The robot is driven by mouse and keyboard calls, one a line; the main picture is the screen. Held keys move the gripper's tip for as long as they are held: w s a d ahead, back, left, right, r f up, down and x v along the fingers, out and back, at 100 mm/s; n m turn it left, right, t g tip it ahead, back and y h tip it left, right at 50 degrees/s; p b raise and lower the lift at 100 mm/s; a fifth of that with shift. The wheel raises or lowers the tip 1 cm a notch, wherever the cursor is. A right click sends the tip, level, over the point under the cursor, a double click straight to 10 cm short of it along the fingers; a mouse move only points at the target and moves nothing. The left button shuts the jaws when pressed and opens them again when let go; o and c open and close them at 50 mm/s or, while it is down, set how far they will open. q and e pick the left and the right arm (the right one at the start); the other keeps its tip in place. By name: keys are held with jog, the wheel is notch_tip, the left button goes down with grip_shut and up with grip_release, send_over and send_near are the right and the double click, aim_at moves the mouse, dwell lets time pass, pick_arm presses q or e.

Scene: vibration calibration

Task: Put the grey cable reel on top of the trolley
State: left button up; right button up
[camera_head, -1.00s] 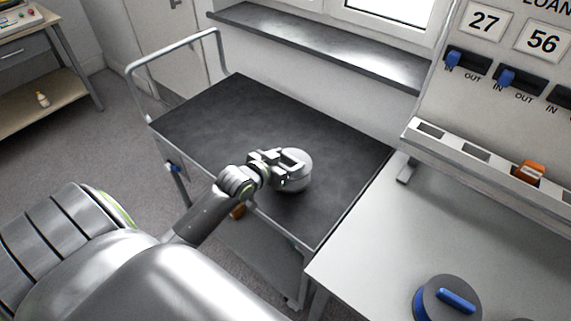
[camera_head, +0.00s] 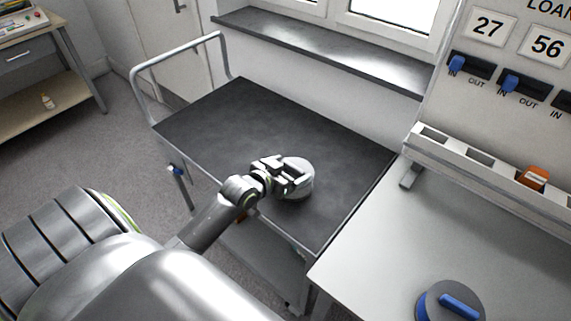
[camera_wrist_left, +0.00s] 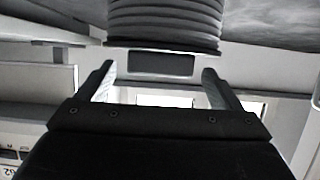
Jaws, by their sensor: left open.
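The grey cable reel (camera_head: 305,169) is round and pale and appears to rest on the dark top of the trolley (camera_head: 225,125), near its right end. In the left wrist view its ribbed winding (camera_wrist_left: 165,20) fills the top middle, with a dark block (camera_wrist_left: 160,65), perhaps its handle, just beyond it. My left gripper (camera_head: 294,177) is over the reel and hides part of it. In the wrist view its two fingers (camera_wrist_left: 159,75) are apart, one on each side of the dark block, with gaps showing. My right gripper is out of view.
A light bench (camera_head: 390,240) adjoins the trolley at the right and holds a dark disc with a blue handle (camera_head: 458,306). Above it are a numbered panel and a tray with an orange item (camera_head: 533,177). The trolley's far left is clear, below a rail handle (camera_head: 175,56).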

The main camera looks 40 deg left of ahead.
pick_arm(q)
jog(key=v, duration=1.2)
dwell(0.3)
